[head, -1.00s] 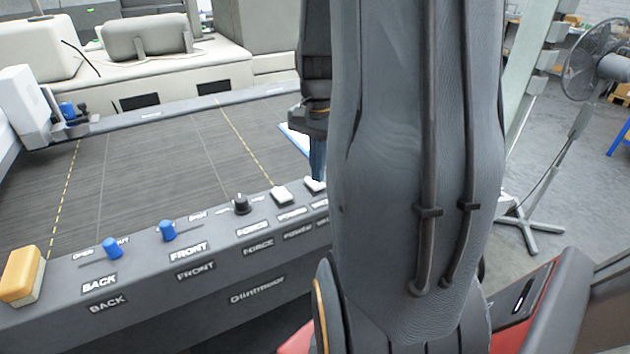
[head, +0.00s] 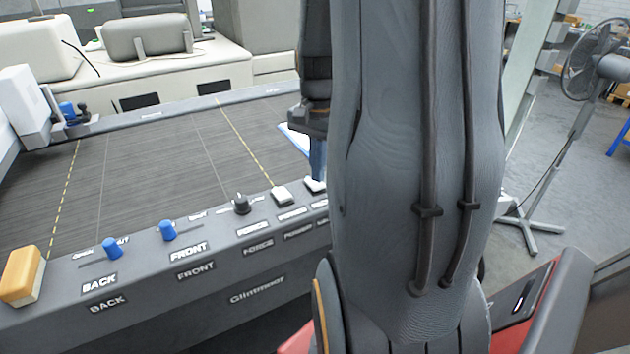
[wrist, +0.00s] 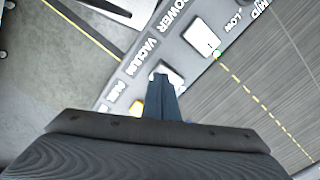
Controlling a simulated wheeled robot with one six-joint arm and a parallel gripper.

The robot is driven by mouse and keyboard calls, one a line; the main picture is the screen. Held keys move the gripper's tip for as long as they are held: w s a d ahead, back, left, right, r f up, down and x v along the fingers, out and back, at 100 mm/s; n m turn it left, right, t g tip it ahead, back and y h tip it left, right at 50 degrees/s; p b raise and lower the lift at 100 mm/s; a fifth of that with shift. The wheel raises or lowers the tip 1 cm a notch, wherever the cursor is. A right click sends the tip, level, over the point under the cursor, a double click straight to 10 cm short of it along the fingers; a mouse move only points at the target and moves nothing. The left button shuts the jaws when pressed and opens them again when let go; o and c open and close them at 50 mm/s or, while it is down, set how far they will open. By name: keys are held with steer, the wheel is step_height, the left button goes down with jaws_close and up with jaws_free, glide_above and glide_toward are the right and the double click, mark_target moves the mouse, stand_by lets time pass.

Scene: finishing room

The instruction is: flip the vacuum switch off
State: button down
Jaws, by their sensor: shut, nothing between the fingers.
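The vacuum switch (wrist: 172,76) is a white rocker beside the VACUUM label in the wrist view, partly covered by my fingers. In the head view, a white rocker (head: 314,184) at the right end of the visible panel shows just under my fingertips, partly hidden by my arm. My gripper (head: 318,174) is shut and empty, pointing down. Its dark blue fingers (wrist: 162,82) overlap the vacuum switch in the wrist view. I cannot tell whether they touch it, nor which way the rocker is tipped.
The white power switch (wrist: 201,37) is the neighbouring rocker. A dark force knob (head: 241,204) and blue sliders (head: 167,231) line the panel (head: 215,285) to the left. A yellow-and-white block (head: 21,276) sits at its left end. A fan (head: 594,65) stands at the right.

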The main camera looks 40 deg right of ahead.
mark_target(317, 185)
steer(key=shift+f+b, duration=0.35)
steer(key=shift+f, duration=0.4)
stand_by(0.4)
steer(key=shift+r, duration=0.1)
step_height(317, 185, up, 7)
steer(key=p, duration=0.6)
stand_by(0.3)
steer(key=shift+a, duration=0.1)
stand_by(0.3)
steer(key=a+f+n, duration=0.1)
steer(key=a+n, duration=0.1)
steer(key=a, duration=0.2)
steer(key=a+f+n+b, duration=0.1)
steer(key=a+n, duration=0.1)
steer(key=a, duration=0.2)
steer(key=w+a+n, duration=0.1)
steer(key=a+n, duration=0.1)
steer(key=a, duration=0.1)
steer(key=shift+a+f+t, duration=0.3)
steer(key=shift+a+f, duration=0.1)
steer(key=s+a+f+n+b, duration=0.1)
steer(key=a+n, duration=0.3)
steer(key=a, duration=0.2)
steer(key=s+a+f+n+b, duration=0.1)
steer(key=s+a+f+n, duration=0.1)
steer(key=a+n, duration=0.2)
steer(key=shift+s+a+n+t, duration=0.3)
steer(key=shift+a+t, duration=0.1)
steer(key=shift+a, duration=0.75)
